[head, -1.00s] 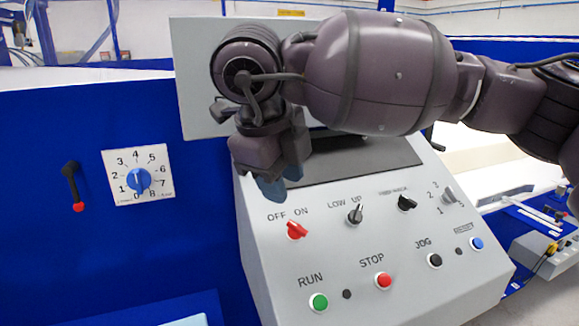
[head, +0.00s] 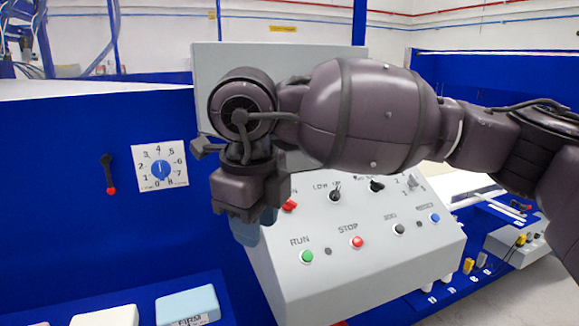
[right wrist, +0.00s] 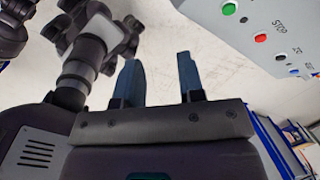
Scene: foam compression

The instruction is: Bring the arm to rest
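My right arm comes in from the right across the head view. Its gripper (head: 248,232) hangs downward in front of the upper left part of the grey control console (head: 380,262), hiding part of its switches. In the right wrist view the two blue-grey fingers (right wrist: 160,80) stand apart with nothing between them, so the gripper is open and empty. Pale floor shows behind the fingers, and the console (right wrist: 235,35) is at the upper right. I cannot tell from the head view how far the gripper is from the console. My left gripper is not in view.
A white dial plate (head: 147,180) and a red-tipped lever (head: 111,188) are on the blue wall at left. A light-blue block labelled FIRM (head: 188,306) and a white block (head: 105,316) lie at the bottom left. A blue bench (head: 470,285) stands at right.

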